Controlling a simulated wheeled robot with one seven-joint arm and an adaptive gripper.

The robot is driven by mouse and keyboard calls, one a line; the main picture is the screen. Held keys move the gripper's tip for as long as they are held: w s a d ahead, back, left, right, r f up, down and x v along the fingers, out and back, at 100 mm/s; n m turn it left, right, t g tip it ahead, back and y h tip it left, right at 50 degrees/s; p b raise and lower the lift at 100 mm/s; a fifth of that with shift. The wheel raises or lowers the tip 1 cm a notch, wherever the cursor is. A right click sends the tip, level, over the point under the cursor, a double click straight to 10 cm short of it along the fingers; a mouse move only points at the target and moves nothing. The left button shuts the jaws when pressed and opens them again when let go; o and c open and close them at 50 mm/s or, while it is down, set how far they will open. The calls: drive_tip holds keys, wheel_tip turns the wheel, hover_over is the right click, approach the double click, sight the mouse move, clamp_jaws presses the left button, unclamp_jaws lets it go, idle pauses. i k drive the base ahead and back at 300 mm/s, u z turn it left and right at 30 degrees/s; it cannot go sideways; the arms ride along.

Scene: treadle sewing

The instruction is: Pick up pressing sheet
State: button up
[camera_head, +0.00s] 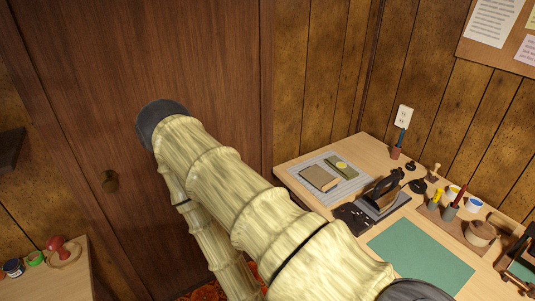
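A grey striped sheet (350,187) lies flat at the back left of the wooden desk, with a brown book-like block (318,179) and a green packet with a yellow round mark (342,165) on it. A larger plain green mat (420,258) lies flat at the front of the desk. I cannot tell for sure which of these is the pressing sheet. My pale, ribbed arm crosses the middle of the view and hides part of the desk's left front. My gripper is not in view.
A dark iron-like tool (384,189) stands behind the green mat. A tray with small pots (473,205) and a round lidded pot (480,233) stand at the right. A small side table (70,282) holds a red-handled stamp (60,248). A brown door (85,90) stands behind.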

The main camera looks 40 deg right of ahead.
sight(323, 179)
drive_tip(key=u, duration=0.35)
drive_tip(key=k, duration=1.05)
drive_tip(key=z, duration=1.4)
drive_tip(key=i, duration=0.3)
